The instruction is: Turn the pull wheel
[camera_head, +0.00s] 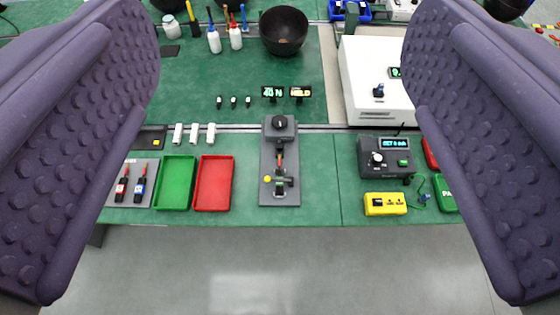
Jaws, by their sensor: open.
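A grey test fixture (268,186) stands on the green bench near its front edge, at the middle of the camera_head view. A round black wheel (279,122) with a pale mark sits on the block at its back end; I take this as the pull wheel. My gripper (280,160) is open. Its two purple studded fingers stand wide apart at the left and right edges. Nothing is between them close by, and the fixture lies beyond them, untouched.
Green (175,183) and red (214,183) trays lie left of the fixture. A dark grey meter (387,158) and yellow box (386,204) are to its right. Displays reading about "40 N" (273,92) and "HOLD" (300,92) stand behind. The floor in front is clear.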

